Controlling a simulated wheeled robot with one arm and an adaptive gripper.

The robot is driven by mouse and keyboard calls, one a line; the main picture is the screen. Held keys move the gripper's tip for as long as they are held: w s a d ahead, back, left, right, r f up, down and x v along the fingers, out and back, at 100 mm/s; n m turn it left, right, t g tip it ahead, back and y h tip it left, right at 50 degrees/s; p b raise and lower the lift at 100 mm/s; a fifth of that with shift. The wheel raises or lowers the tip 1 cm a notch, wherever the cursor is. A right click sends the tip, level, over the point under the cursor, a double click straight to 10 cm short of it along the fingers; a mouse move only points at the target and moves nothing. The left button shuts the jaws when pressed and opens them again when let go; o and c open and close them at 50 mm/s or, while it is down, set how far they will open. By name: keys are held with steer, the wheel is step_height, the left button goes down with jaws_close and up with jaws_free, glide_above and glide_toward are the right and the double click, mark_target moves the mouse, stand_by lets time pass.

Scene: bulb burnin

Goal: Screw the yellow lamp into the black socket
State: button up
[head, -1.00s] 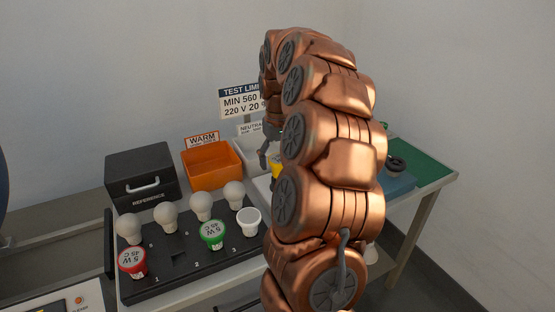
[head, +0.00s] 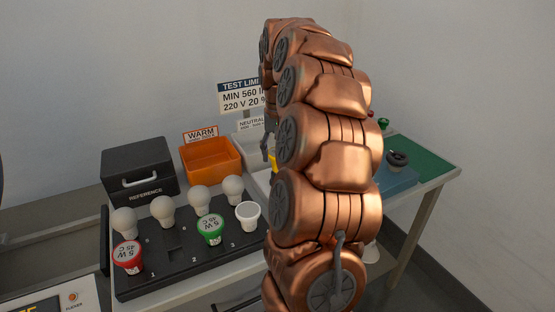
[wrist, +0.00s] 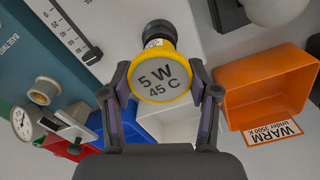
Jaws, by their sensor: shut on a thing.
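The yellow lamp (wrist: 160,75) has a yellow rim and a grey face reading "5 W 45 C", turned toward the wrist camera. My gripper (wrist: 160,92) is shut on its rim, one finger on each side. The black socket (wrist: 157,29) shows just beyond the lamp, partly covered by it. I cannot tell whether the lamp's base is in the socket or apart from it. In the head view my arm hides most of the gripper (head: 268,143), and only a yellow sliver of the lamp (head: 273,161) shows.
An orange WARM bin (head: 212,161) stands near the gripper, beside a black REFERENCE box (head: 139,172). A black rack (head: 180,260) holds red, green and white lamps, with several pale bulbs behind. The wrist view shows a blue bin (wrist: 105,137) and a scale bar (wrist: 72,27).

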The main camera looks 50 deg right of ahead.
steer(key=m+b, duration=0.1)
steer(key=m, duration=0.2)
steer(key=m+b, duration=0.1)
steer(key=shift+f+b, duration=0.25)
steer(key=shift+b, duration=0.05)
steer(key=m+b, duration=0.2)
steer(key=m, duration=0.3)
steer(key=shift+s+m, duration=0.1)
steer(key=shift+m, duration=0.2)
steer(key=m+b, duration=0.2)
steer(key=m, duration=0.2)
steer(key=shift+r+m, duration=0.1)
steer(key=shift+m, duration=0.3)
steer(key=m, duration=0.4)
steer(key=shift+s+m+b, duration=0.1)
steer(key=shift+m+b, duration=0.2)
steer(key=shift+m, duration=0.1)
steer(key=o, duration=1)
steer(key=shift+o, duration=0.2)
steer(key=shift+r, duration=0.1)
